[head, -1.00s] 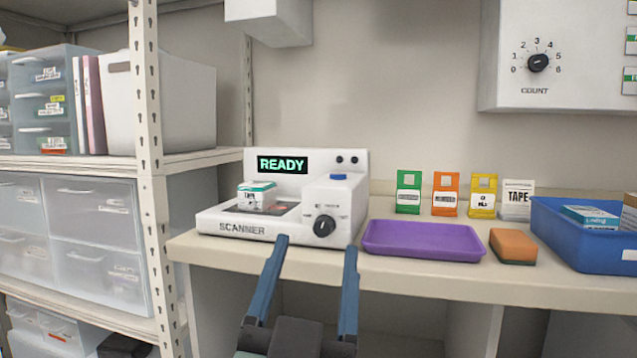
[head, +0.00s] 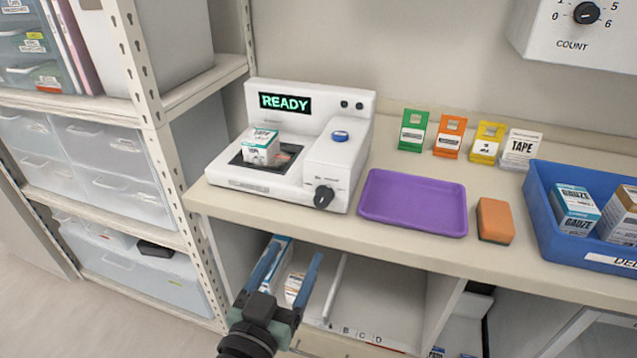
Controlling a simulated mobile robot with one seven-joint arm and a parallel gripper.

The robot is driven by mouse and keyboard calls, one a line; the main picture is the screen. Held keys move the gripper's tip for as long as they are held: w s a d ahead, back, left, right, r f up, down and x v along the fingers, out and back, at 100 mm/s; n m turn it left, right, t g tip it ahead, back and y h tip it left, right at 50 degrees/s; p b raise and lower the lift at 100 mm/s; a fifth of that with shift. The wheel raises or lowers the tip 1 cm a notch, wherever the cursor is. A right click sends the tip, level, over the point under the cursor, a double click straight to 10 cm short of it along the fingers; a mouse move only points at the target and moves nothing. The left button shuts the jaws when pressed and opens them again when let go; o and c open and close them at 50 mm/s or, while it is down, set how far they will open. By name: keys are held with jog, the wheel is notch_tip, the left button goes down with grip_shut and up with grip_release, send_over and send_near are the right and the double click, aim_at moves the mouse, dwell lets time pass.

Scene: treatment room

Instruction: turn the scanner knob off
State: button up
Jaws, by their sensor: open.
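The white scanner (head: 325,151) stands on the counter, its display (head: 285,103) reading READY in green. Its black knob (head: 324,197) is on the front face at the right; the marks around it are too small to read. A blue button (head: 340,136) sits on top.
A purple tray (head: 413,203), an orange sponge (head: 494,220) and a blue bin (head: 540,208) with gauze boxes lie right of the scanner. A shelf post (head: 160,150) stands left. Several coloured cards stand behind the tray. Below is an open shelf (head: 360,290) with boxes.

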aim_at(320, 204)
jog(key=p+x, duration=0.1)
jog(key=x, duration=1.1)
jog(key=shift+w+d, duration=0.15)
jog(key=shift+w, duration=0.25)
grip_shut()
